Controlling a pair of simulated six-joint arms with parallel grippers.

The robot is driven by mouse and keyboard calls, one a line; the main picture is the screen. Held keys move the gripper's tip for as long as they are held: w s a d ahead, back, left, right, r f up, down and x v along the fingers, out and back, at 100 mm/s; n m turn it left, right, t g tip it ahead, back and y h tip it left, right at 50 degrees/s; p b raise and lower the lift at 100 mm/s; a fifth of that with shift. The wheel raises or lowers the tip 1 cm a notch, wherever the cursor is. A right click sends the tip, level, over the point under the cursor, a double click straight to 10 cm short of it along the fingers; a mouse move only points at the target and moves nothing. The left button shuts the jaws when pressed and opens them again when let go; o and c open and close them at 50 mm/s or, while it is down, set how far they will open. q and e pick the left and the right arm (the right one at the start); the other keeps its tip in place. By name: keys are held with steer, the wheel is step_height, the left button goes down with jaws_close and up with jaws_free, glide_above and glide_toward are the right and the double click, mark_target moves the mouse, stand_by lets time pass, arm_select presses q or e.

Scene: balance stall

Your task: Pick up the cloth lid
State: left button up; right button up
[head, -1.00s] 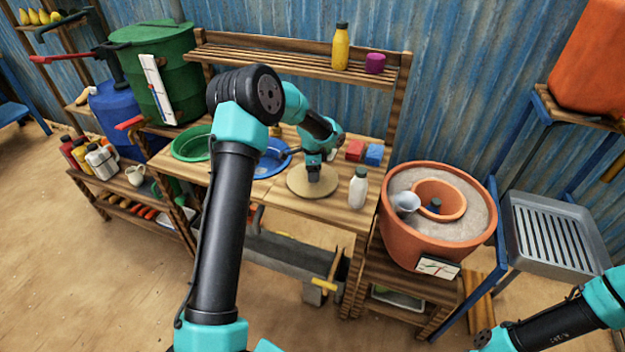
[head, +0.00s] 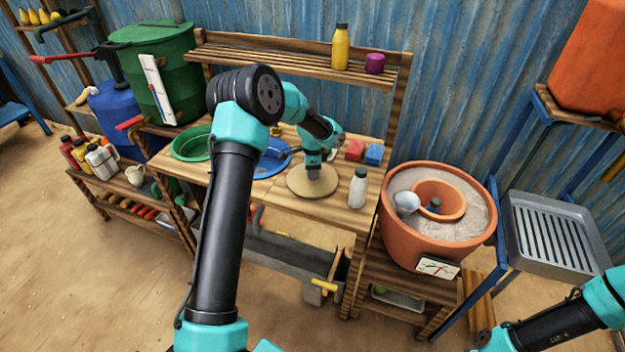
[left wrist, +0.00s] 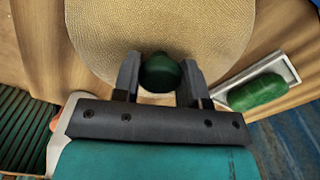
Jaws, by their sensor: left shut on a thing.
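The cloth lid is a round tan disc (head: 299,186) on the wooden table in the head view. It also fills the upper middle of the left wrist view (left wrist: 150,30), with a woven texture and a dark green knob (left wrist: 160,73). My left gripper (head: 314,180) is above the lid's middle. In the left wrist view its two fingers (left wrist: 160,80) are on both sides of the knob, shut on it. The lid looks flat; I cannot tell whether it touches the table. The right gripper is out of view; part of my right arm shows at the lower right.
A white bottle (head: 358,188) stands close to the right of the lid. Red (head: 355,150) and blue (head: 373,154) blocks lie behind it. A blue basin (head: 270,160) and a green basin (head: 192,144) are to the left. A clay pot (head: 400,235) with sand stands right of the table.

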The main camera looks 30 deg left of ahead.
arm_select(q)
steer(key=shift+r, duration=0.45)
step_height(320, 180, up, 3)
steer(key=shift+f, duration=0.15)
steer(key=s+d+r, duration=0.1)
steer(key=s+d, duration=0.7)
steer(key=s, duration=0.5)
steer(key=shift+s+d+r, duration=0.2)
steer(key=shift+s, duration=0.1)
